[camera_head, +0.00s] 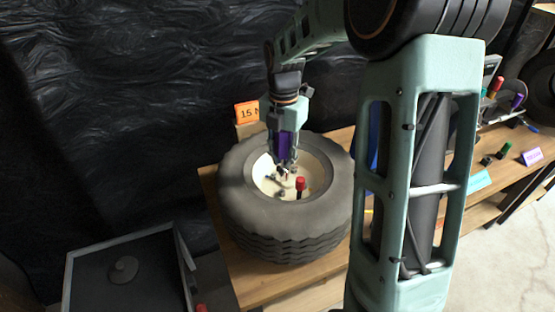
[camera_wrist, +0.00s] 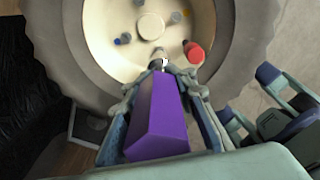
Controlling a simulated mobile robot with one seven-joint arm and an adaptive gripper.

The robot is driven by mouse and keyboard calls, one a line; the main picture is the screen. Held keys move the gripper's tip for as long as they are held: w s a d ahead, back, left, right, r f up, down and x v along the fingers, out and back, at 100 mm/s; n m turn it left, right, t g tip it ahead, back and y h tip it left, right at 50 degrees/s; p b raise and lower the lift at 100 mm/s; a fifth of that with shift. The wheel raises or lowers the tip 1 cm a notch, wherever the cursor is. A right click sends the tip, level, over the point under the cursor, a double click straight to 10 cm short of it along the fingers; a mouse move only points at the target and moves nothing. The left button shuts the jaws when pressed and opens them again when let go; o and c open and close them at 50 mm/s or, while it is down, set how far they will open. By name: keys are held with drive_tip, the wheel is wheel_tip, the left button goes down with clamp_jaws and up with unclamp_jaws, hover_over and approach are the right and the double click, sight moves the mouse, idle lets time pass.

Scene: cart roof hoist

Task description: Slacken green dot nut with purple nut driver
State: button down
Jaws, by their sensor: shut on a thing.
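My gripper (camera_head: 284,166) is shut on the purple nut driver (camera_wrist: 157,118), which also shows in the head view (camera_head: 284,147). It holds the driver over the pale hub (camera_wrist: 95,35) of the big tyre (camera_head: 285,235). The driver's short metal tip (camera_wrist: 159,60) points at the hub near a nut position; whether it touches or sits on a nut cannot be told. A nut with a blue dot (camera_wrist: 125,38) and one with a yellow dot (camera_wrist: 186,12) show on the hub. No green dot is clearly visible; it may be hidden by the tip.
A red-capped piece (camera_wrist: 193,52) stands on the hub close beside the driver tip. An orange sign (camera_head: 246,112) stands behind the tyre. A dark tray (camera_head: 125,272) is at lower left. Cyan (camera_head: 480,181) and lilac (camera_head: 531,157) cards lie on the bench at right.

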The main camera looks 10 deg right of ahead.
sight(282, 167)
drive_tip(key=shift+r, duration=0.1)
idle(0.5)
drive_tip(key=shift+f+b, duration=1.1)
drive_tip(key=shift+f, duration=1.3)
drive_tip(key=m, duration=0.4)
drive_tip(key=shift+m, duration=0.4)
drive_tip(key=m, duration=0.5)
drive_tip(key=shift+m, duration=0.4)
drive_tip(key=m, duration=1)
